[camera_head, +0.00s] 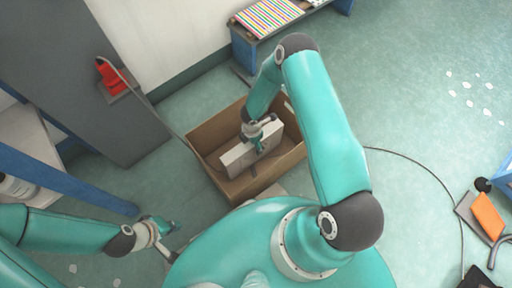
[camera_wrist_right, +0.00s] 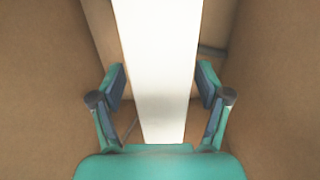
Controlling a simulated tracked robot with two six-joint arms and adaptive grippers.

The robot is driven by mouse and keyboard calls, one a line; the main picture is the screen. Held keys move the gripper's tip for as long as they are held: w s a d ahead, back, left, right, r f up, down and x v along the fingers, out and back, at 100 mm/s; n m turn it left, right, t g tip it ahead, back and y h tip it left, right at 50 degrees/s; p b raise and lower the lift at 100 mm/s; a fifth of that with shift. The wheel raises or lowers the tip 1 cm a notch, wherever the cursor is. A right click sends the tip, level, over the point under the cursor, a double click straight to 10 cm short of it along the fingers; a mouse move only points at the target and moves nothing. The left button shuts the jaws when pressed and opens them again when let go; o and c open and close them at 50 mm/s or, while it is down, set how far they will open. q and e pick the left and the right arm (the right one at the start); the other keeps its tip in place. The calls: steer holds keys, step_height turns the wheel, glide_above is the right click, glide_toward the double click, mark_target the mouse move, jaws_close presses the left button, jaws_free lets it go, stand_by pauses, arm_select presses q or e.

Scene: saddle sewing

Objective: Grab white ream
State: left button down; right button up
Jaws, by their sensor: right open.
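The white ream (camera_head: 237,160) stands on its narrow side inside an open brown cardboard box (camera_head: 293,158) on the floor. In the right wrist view the ream (camera_wrist_right: 158,60) runs between the two fingers of my right gripper (camera_wrist_right: 162,92). My right gripper (camera_head: 258,143) reaches down into the box from above and is open, with a finger on each side of the ream. Small gaps show between the fingers and the ream. My left gripper (camera_head: 168,232) hangs at the lower left, away from the box; its fingers are too small to read.
The box walls (camera_wrist_right: 45,80) stand close on both sides of my right gripper. A grey cabinet panel (camera_head: 75,70) with a red object (camera_head: 108,76) stands at left. A blue bench (camera_head: 262,38) with striped sheets is behind the box. Open floor (camera_head: 410,95) lies to the right, crossed by a cable.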

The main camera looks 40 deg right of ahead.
jaws_close()
steer(key=shift+w+r, duration=0.1)
steer(key=shift+w, duration=0.05)
stand_by(0.4)
